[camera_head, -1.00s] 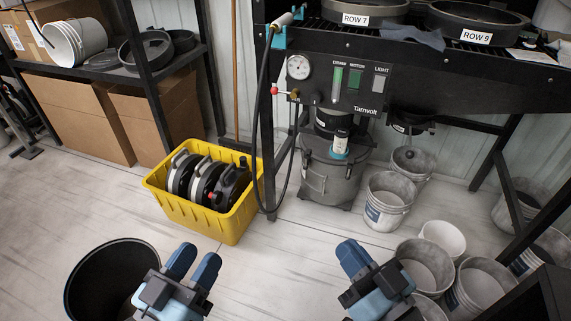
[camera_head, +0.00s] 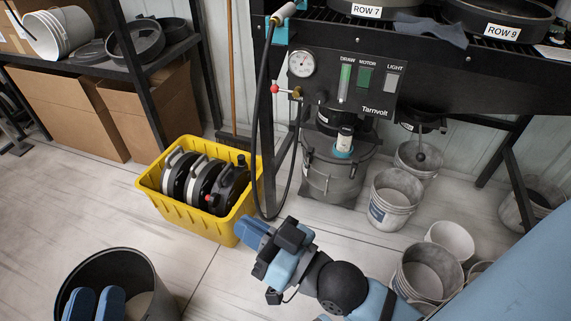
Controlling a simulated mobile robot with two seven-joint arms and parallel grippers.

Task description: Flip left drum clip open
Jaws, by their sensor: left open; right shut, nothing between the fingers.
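The grey drum (camera_head: 340,172) stands on the floor under the dark bench, with a black top fitting and a small white-labelled bottle at its front. A clip on its left side (camera_head: 316,182) shows only small and dark; I cannot tell its exact state. My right gripper (camera_head: 254,233) is shut and empty, in front of and below the drum, its fingers pointing left near the yellow crate's front corner in the picture.
A yellow crate (camera_head: 185,214) of black reels stands left of the drum. A black hose (camera_head: 253,130) hangs between them. Several white buckets (camera_head: 392,200) stand on the right. A black bin (camera_head: 125,262) is at the lower left. Floor between crate and bin is clear.

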